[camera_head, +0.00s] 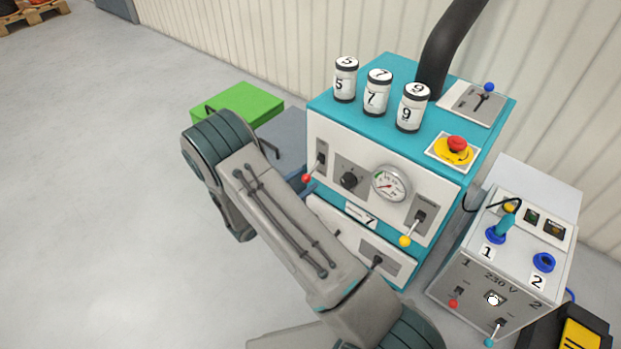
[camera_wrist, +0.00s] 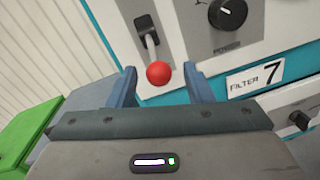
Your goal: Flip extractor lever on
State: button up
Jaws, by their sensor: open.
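The teal and white extractor unit (camera_head: 330,130) stands in the middle of the head view. On the left of its front panel is a lever with a red ball knob (camera_head: 306,178), pointing down. The same red knob (camera_wrist: 158,73) shows in the wrist view below its dark slot. My gripper (camera_wrist: 160,80) is open, with one blue finger on each side of the red knob; I cannot tell whether either touches it. In the head view my arm hides most of the gripper. A lever with a yellow knob (camera_head: 405,240) also points down, on the panel's right; its label is unreadable.
Several numbered canisters (camera_head: 377,92), a red emergency button (camera_head: 457,144) and a blue-knobbed lever (camera_head: 488,88) are on top. A black knob (camera_wrist: 228,12) is right of the red lever. A 230 V box (camera_head: 470,270) stands right, a green box (camera_head: 238,108) behind left.

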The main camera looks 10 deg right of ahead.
aim_at(305, 179)
jog(key=shift+b+x, duration=0.3)
jog(key=shift+x, duration=1.55)
grip_shut()
jog(key=shift+a, duration=0.15)
